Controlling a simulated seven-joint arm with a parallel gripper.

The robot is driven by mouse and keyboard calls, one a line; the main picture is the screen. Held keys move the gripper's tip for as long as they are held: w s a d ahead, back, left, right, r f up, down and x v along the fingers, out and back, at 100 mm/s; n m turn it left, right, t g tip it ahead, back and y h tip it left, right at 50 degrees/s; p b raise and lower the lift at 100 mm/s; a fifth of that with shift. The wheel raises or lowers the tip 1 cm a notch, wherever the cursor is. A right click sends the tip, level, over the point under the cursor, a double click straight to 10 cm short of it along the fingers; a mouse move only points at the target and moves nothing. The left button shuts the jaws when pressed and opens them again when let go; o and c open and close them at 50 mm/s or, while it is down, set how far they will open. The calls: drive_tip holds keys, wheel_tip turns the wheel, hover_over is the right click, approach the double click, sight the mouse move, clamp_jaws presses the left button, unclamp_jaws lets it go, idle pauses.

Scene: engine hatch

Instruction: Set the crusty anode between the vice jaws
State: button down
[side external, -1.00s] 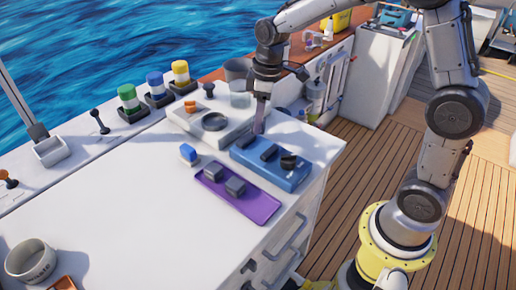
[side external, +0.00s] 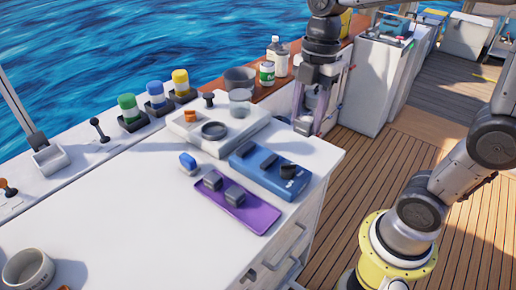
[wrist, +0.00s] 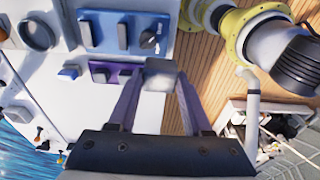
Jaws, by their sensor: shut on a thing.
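My gripper (side external: 311,130) hangs upright off the bench's far right corner. In the wrist view, its fingertips (wrist: 162,80) are shut on a small grey block (wrist: 160,70), which seems to be the anode. A crust on it is too small to make out. In the side view I cannot clearly see the block. A purple plate (side external: 259,214) carries two grey upright blocks (side external: 224,187) with a narrow gap between them, which look like the vice jaws. The plate also shows in the wrist view (wrist: 98,66), partly hidden by a finger. My gripper is apart from it.
A blue panel (side external: 290,187) with dark raised pieces and a black knob lies behind the plate. A blue-topped piece (side external: 188,161) is to its left. A white block with a dark ring (side external: 214,130) and cups (side external: 240,80) stand farther back.

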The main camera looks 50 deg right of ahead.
drive_tip(key=w+f, duration=0.3)
drive_tip(key=w, duration=0.1)
drive_tip(key=w+f, duration=0.8)
drive_tip(key=shift+w+a+f, duration=0.2)
drive_tip(key=shift+a, duration=0.1)
drive_tip(key=shift+f, duration=0.45)
drive_tip(key=shift+f, duration=0.6)
drive_tip(key=shift+c, duration=1.7)
unclamp_jaws()
